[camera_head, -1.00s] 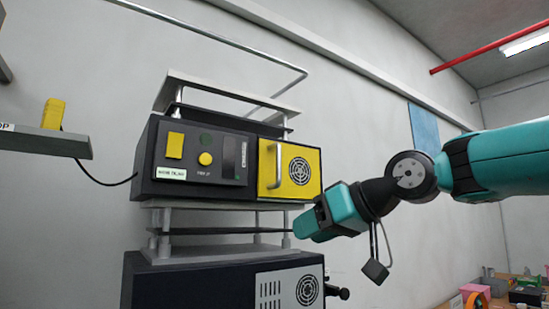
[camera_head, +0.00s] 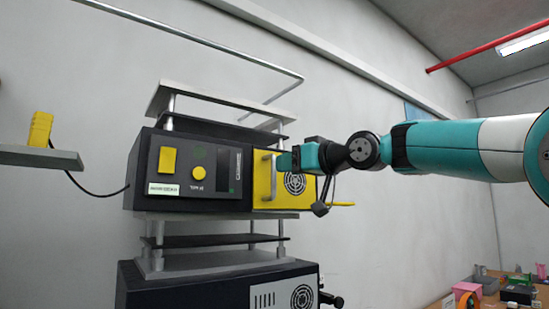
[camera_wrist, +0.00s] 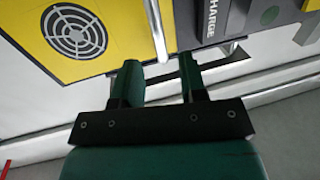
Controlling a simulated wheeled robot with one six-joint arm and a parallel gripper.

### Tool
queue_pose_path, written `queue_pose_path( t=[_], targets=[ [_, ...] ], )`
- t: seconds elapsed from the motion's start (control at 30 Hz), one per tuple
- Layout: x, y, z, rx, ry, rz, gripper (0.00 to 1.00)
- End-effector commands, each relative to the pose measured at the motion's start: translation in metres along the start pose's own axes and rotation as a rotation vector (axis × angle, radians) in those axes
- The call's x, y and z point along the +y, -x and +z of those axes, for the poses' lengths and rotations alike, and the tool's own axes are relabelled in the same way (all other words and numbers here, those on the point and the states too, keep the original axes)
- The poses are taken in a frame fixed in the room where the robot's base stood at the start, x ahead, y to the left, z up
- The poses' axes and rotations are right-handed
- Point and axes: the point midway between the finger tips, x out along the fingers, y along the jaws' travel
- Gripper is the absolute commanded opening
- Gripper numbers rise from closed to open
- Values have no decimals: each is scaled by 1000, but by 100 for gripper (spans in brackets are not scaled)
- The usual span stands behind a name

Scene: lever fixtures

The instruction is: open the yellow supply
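The yellow supply is a dark box (camera_head: 225,190) with a yellow front panel (camera_head: 265,200) at its right, bearing a round fan grille and an upright metal handle (camera_head: 272,178). The panel looks closed. My gripper (camera_head: 284,162) is at the panel, just right of the handle, and partly covers the panel and grille. In the wrist view, the two green fingers (camera_wrist: 159,75) are apart, with a gap between them. The handle (camera_wrist: 157,30) lies ahead, its near end in line with the gap; I cannot tell whether it is between the fingertips. The yellow panel (camera_wrist: 110,15) fills the upper left there.
Metal shelves stand above and below the box, with another dark unit (camera_head: 190,292) underneath. A grey ledge (camera_head: 30,157) with a yellow block (camera_head: 40,129) is at left. A thin yellow strip (camera_head: 342,204) shows right of the box; its origin is unclear.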

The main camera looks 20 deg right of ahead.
Motion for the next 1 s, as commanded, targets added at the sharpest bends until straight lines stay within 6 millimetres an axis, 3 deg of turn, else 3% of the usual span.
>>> queue_pose_path(
  t=[0.1,0.3,0.67,0.7,0.87,1.0],
  targets=[
    [0,-25,-4,-3,-2,-3,39],
    [0,-49,-2,-1,-1,-1,39],
    [1,-55,0,0,0,1,39],
    [1,-55,0,0,0,1,36],
    [1,-55,0,0,0,1,0],
    [1,-55,0,0,0,2,0]
  ],
)
